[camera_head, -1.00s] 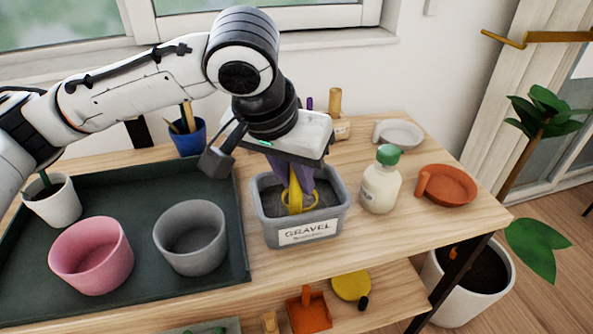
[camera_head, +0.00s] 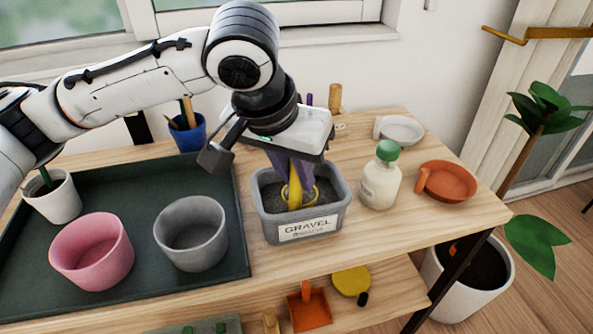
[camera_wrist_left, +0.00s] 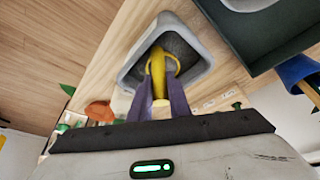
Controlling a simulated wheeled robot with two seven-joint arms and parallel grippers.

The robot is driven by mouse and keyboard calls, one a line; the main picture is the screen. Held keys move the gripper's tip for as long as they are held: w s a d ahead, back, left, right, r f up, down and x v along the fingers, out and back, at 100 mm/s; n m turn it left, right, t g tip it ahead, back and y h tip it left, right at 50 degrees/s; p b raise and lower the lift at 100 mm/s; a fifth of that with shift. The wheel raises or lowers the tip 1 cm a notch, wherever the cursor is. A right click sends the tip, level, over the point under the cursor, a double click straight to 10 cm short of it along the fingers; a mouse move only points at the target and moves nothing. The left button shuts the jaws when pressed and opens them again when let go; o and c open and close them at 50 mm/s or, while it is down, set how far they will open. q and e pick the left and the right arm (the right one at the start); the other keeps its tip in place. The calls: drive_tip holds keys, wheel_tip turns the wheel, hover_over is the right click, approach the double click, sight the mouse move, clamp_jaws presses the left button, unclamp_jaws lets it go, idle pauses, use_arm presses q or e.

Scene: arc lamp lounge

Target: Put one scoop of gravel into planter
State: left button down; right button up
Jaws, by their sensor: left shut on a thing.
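My left gripper (camera_head: 290,176) is shut on the yellow scoop (camera_head: 295,195), over the grey bin labelled GRAVEL (camera_head: 264,228). The scoop's low end is inside the bin, at the dark gravel (camera_head: 322,190); how deep it sits I cannot tell. In the left wrist view the purple fingers (camera_wrist_left: 160,98) are on the yellow scoop (camera_wrist_left: 160,68), with the bin (camera_wrist_left: 133,70) around it. A pink pot (camera_head: 92,262) and a grey pot (camera_head: 190,250) stand on the dark tray, left of the bin; which is the planter I cannot tell. My right gripper is not in view.
The dark green tray (camera_head: 130,190) also holds a white potted plant (camera_head: 52,200). A blue cup of tools (camera_head: 188,135) stands behind. A green-capped bottle (camera_head: 380,182), an orange dish (camera_head: 449,182) and a white dish (camera_head: 400,130) are right of the bin.

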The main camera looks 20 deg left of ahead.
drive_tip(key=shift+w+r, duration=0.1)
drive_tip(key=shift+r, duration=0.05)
